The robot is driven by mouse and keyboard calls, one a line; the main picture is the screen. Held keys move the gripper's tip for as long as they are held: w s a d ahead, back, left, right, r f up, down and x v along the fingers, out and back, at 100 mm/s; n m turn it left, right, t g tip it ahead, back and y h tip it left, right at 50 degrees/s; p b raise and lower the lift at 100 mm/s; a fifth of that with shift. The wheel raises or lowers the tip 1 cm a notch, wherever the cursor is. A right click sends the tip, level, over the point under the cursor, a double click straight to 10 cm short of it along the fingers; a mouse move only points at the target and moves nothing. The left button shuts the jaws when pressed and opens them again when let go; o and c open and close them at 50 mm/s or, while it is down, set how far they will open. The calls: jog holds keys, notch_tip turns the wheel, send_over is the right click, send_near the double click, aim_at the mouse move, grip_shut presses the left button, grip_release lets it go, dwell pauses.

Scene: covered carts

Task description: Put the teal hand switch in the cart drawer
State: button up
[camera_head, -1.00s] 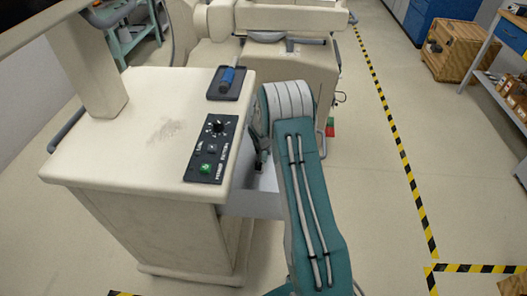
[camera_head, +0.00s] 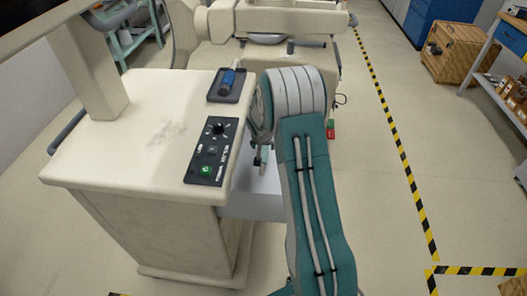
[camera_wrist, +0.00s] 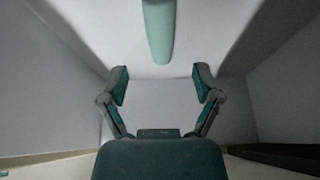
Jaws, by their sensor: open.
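A teal rounded cylinder (camera_wrist: 159,30), which looks like the hand switch, shows at the top of the wrist view. It is beyond my fingertips, apart from them, against the pale floor of the drawer (camera_wrist: 150,105). Its upper end is cut off by the frame. My gripper (camera_wrist: 160,84) is open with nothing between its fingers, above or inside the drawer. In the head view the open drawer (camera_head: 236,208) sticks out from the cart's right side. My arm hides much of it, and only a small part of my gripper (camera_head: 262,157) shows.
The cart top (camera_head: 130,130) carries a dark tray (camera_head: 215,97) with a blue-handled item (camera_head: 228,77) and a black control panel (camera_head: 214,150). A large beige machine (camera_head: 265,60) stands behind. Open floor lies to the right, with a wooden crate (camera_head: 455,50) farther back.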

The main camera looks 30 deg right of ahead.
aim_at(263, 163)
jog(key=v, duration=0.5)
dwell(0.4)
